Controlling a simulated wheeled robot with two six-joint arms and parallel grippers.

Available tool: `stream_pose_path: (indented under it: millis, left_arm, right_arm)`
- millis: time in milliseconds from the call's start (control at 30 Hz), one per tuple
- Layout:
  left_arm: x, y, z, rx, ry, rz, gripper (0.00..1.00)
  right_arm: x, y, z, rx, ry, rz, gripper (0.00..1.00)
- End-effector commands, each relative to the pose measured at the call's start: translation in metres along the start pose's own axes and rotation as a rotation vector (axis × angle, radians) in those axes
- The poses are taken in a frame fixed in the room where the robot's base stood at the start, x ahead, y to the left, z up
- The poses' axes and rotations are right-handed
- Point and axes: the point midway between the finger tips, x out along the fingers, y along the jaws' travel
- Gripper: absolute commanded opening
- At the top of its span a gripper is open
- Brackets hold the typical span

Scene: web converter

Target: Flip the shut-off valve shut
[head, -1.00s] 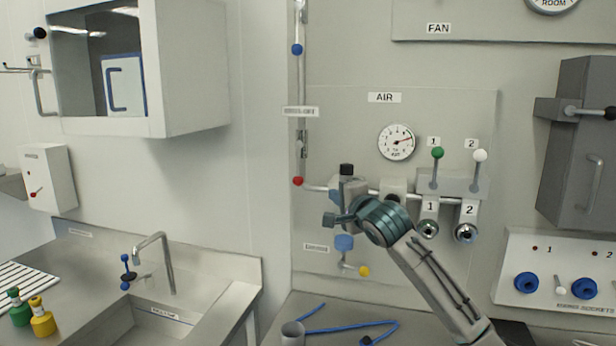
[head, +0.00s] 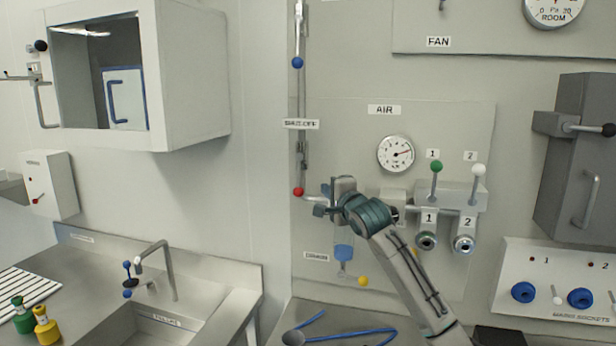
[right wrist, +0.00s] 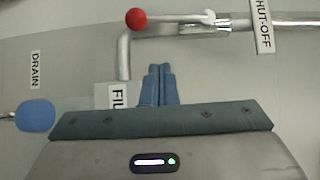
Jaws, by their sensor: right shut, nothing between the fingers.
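The shut-off valve's lever has a red ball knob (head: 298,192) and lies along the vertical pipe (head: 301,90), knob end down, below the SHUT-OFF label (head: 301,124). In the right wrist view the red knob (right wrist: 136,18) is at the top, with the lever running right along the pipe to its pivot. My right gripper (head: 325,208) is just right of and slightly below the knob, apart from it. Its fingers (right wrist: 158,85) are shut and empty, near the FILTER label. My left gripper is not in view.
A gauge (head: 395,154) and green (head: 436,166) and white (head: 478,169) levers are to the right.

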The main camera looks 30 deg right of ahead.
Motion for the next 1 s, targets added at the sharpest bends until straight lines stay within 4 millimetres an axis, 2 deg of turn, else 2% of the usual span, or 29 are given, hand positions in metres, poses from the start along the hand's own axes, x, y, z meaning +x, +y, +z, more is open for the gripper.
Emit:
stream_pose_path:
  millis: [33, 200, 400, 600, 1000]
  left_arm:
    - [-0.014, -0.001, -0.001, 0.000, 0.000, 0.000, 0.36]
    - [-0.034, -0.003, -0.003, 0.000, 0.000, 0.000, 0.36]
    - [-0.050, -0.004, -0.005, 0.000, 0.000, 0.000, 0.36]
    - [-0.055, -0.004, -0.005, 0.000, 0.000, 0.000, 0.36]
    - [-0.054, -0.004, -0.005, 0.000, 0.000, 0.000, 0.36]
  right_arm:
    - [0.012, -0.007, 0.001, 0.005, 0.000, 0.002, 0.00]
    - [0.042, -0.006, 0.004, 0.003, -0.001, 0.001, 0.00]
    - [0.058, -0.004, 0.021, 0.002, -0.001, 0.001, 0.00]
    - [0.065, -0.001, 0.028, -0.001, 0.000, 0.000, 0.00]
    - [0.065, 0.001, 0.028, 0.000, 0.000, -0.003, 0.00]
